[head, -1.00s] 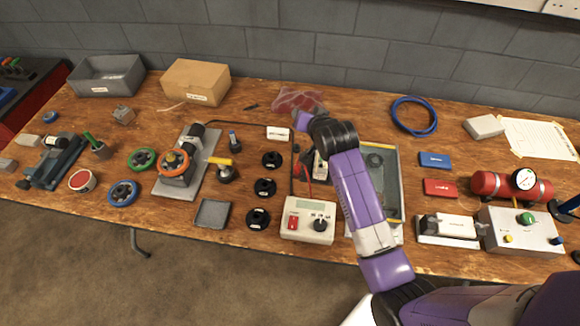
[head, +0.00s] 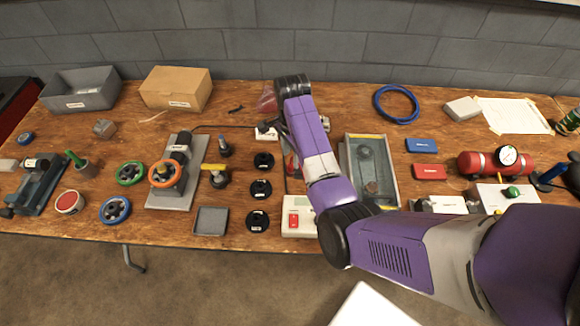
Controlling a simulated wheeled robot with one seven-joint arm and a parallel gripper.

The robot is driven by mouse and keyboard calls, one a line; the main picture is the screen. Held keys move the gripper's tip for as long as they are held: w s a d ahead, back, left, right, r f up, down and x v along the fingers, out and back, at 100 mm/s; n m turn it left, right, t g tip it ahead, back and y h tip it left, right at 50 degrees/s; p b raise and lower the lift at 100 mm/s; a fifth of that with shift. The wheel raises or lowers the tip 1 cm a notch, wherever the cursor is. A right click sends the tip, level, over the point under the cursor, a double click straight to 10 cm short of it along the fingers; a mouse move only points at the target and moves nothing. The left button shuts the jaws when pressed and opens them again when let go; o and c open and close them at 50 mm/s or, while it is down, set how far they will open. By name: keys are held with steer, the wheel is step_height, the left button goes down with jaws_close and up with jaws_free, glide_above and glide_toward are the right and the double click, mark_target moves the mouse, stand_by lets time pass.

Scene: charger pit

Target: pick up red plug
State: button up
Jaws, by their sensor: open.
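A narrow red piece (head: 292,164) shows just left of my forearm, above the white meter box (head: 298,222). It may be the red plug, but my arm hides most of it and I cannot tell its shape. My gripper (head: 268,126) is mostly hidden behind my wrist, with a dark part showing at its left over the small white labelled block (head: 266,133). It is open. Its fingertips are hidden, and I see nothing held in it.
Black round pieces (head: 260,188) stand in a column left of the meter box. A grey tray (head: 383,181) lies right of my arm. Blue (head: 421,145) and red (head: 430,172) boxes lie farther right. A cardboard box (head: 176,88) stands near the back wall.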

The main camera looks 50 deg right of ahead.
mark_target(291, 164)
steer(key=shift+w+f+p, duration=0.15)
steer(key=shift+f+p, duration=0.05)
steer(key=shift+f, duration=1.05)
steer(key=shift+w+f+p, duration=0.1)
steer(key=shift+f+p, duration=0.05)
steer(key=shift+f, duration=1.1)
jaws_close()
